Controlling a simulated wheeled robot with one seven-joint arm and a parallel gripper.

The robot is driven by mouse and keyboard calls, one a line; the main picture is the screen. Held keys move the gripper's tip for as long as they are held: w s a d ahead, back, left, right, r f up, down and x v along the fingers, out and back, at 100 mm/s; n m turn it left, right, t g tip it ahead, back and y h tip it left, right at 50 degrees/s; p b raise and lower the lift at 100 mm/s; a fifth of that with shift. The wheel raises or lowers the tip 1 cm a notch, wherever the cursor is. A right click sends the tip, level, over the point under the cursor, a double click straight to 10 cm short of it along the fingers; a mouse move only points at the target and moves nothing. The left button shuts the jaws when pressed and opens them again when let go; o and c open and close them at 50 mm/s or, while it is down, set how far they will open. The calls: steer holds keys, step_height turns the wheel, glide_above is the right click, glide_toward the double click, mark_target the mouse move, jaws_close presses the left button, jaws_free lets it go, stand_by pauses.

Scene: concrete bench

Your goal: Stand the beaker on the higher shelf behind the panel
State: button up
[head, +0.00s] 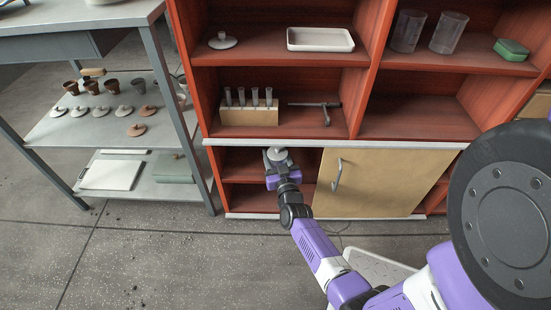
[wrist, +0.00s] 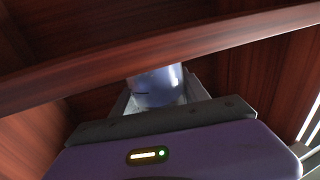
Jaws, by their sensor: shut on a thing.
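My gripper (head: 278,156) reaches into the open left part of the cabinet's low compartment, beside the tan panel (head: 385,185). In the wrist view my gripper (wrist: 160,98) is shut on a clear, bluish beaker (wrist: 157,84). In the head view the beaker cannot be made out clearly at the gripper. The inner shelf (head: 238,183) shows left of my gripper; the space behind the panel is hidden.
The panel has a metal handle (head: 338,175) close to my forearm. Above are a test-tube rack (head: 249,116), a white tray (head: 320,40) and two clear cylinders (head: 449,32). A metal rack (head: 110,120) with small pots stands at left. The floor in front is mostly clear.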

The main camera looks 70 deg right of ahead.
steer(key=o, duration=1.5)
steer(key=shift+f, duration=0.1)
